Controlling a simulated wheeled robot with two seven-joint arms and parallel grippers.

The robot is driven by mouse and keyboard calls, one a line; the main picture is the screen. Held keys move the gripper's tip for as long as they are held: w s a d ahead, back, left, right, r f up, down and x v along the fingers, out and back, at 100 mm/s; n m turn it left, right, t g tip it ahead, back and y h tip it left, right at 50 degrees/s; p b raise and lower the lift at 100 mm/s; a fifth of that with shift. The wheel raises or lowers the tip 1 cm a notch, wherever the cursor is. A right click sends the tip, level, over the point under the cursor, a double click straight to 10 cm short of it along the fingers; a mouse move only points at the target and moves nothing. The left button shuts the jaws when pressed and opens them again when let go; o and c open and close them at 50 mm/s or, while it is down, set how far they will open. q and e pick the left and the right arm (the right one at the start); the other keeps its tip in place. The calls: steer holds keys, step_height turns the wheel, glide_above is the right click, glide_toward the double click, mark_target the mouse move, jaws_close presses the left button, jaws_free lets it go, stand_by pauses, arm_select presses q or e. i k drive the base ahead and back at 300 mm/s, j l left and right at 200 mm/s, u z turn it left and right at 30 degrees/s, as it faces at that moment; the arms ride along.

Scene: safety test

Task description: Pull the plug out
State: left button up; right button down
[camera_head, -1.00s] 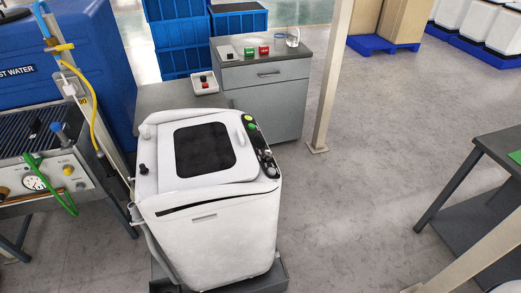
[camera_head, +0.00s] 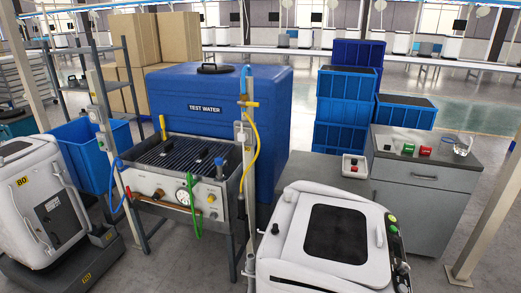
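Neither of my grippers is in view. I cannot make out the plug for certain. A small pale socket-like box (camera_head: 242,132) is on the upright post beside the blue tank; whether a plug sits in it is too small to tell. A yellow hose or cable (camera_head: 257,150) loops down beside that post. The white machine (camera_head: 290,240) stands at the front right, cut off by the lower edge, with a dark square window in its lid. A grey pipe or cord runs along its left side.
A test bench (camera_head: 175,165) with a gauge and green hose stands in front of the blue water tank (camera_head: 270,110). Another white machine (camera_head: 30,205) is at left. A grey cabinet (camera_head: 420,205) and blue crates (camera_head: 345,110) are at right. Floor shows between bench and left machine.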

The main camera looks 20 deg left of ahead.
mark_target(242, 138)
steer(key=i+j+z, duration=0.2)
steer(key=j+z, duration=0.15)
steer(key=j, duration=0.4)
steer(key=i+j+z, duration=0.1)
steer(key=j+z, duration=0.25)
steer(key=j, duration=0.4)
steer(key=j+z, duration=0.35)
steer(key=j, duration=0.4)
